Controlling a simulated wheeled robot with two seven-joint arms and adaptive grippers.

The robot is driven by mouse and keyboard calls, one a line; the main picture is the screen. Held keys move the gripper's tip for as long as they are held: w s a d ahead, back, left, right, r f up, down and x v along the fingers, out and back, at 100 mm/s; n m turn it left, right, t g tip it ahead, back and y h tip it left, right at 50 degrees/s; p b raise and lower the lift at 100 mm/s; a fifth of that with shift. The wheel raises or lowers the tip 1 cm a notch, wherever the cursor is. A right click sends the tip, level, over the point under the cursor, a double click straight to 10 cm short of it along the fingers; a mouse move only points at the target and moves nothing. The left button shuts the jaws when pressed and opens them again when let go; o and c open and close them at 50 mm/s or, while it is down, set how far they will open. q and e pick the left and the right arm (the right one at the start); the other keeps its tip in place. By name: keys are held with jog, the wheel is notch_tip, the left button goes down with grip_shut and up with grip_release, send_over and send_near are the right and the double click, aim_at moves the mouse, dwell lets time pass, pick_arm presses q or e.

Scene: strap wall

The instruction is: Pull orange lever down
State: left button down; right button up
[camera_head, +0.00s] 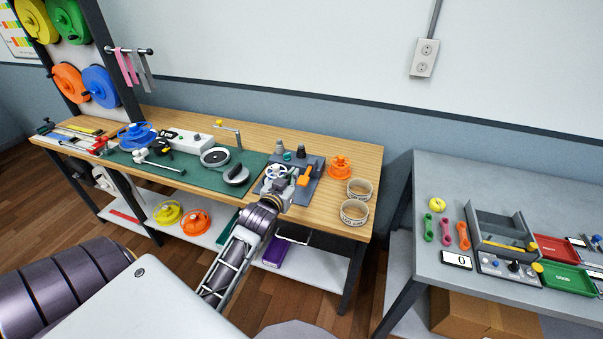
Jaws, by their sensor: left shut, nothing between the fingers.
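The orange lever (304,179) stands on a grey panel (309,190) with several fittings, near the right end of the wooden workbench. Its orange handle tilts up to the right. My left gripper (283,185) is over the left part of this panel, just left of the lever. It is shut and holds nothing. At this size I cannot tell if its fingertips touch any fitting. The gripper and its wrist hide part of the panel. My right gripper is not in view.
A white handwheel (275,172) is close by my left gripper. An orange spool (340,167) and two tape rolls (354,212) lie to the right. A green mat (190,172) with tools lies to the left. A grey table (440,185) stands further right, beyond a gap.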

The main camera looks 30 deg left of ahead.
pick_arm(q)
jog(key=shift+a+f+n+g, duration=0.3)
jog(key=shift+n+g, duration=0.1)
jog(key=shift+n, duration=0.2)
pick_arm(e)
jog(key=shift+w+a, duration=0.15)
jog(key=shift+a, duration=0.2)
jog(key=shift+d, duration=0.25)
pick_arm(q)
jog(key=p, duration=0.1)
send_over(301, 182)
jog(key=shift+s+f, duration=0.15)
jog(key=shift+f, duration=1)
notch_tip(301, 182, down, 2)
jog(key=shift+f, duration=0.15)
jog(key=shift+f+p, duration=0.35)
jog(key=shift+f, duration=0.6)
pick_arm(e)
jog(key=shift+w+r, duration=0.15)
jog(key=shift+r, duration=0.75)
